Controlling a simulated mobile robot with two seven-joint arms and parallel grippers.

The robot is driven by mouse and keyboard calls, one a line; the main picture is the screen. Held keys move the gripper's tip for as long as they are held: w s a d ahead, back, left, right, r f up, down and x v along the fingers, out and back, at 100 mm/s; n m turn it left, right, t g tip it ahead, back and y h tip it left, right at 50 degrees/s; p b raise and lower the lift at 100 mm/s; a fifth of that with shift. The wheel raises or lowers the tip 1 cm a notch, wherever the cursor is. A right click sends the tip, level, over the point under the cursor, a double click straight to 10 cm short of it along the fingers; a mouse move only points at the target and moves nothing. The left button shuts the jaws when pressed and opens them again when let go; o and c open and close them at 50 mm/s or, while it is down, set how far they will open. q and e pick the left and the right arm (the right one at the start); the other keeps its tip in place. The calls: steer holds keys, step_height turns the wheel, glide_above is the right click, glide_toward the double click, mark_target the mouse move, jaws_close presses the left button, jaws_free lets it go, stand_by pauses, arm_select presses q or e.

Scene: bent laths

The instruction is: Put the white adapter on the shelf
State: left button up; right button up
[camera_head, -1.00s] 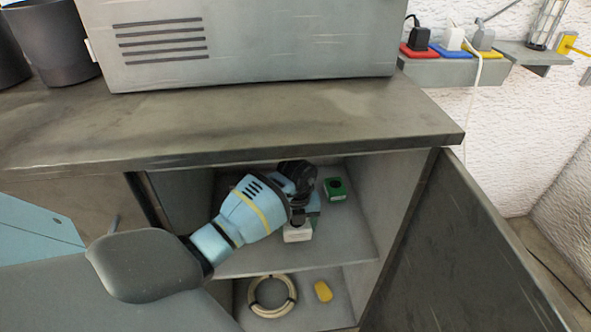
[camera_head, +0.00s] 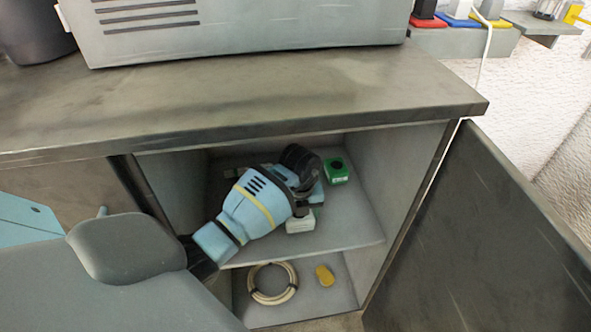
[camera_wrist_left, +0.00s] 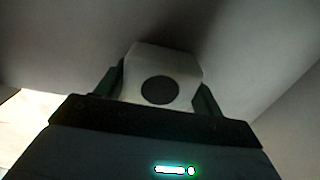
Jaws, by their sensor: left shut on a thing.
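My left gripper (camera_head: 303,207) reaches into the open cabinet, over its upper shelf (camera_head: 350,232). It is shut on the white adapter (camera_head: 300,222), a small pale block below the blue wrist in the head view. In the left wrist view the adapter (camera_wrist_left: 184,68) sits between the two dark fingers, its face with a dark round spot showing. I cannot tell whether its underside touches the shelf. My wrist hides part of the shelf behind it. My right gripper is not in view.
A green box (camera_head: 336,171) stands on the upper shelf, right of my gripper. The lower shelf holds a cable coil (camera_head: 272,283) and a yellow object (camera_head: 325,276). The cabinet door (camera_head: 480,230) hangs open at the right. The countertop (camera_head: 250,95) overhangs my wrist.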

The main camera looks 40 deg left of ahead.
arm_select(q)
steer(key=shift+d, duration=0.1)
steer(key=shift+f, duration=0.2)
steer(key=o, duration=1)
steer(key=shift+o, duration=0.2)
steer(key=shift+r, duration=0.15)
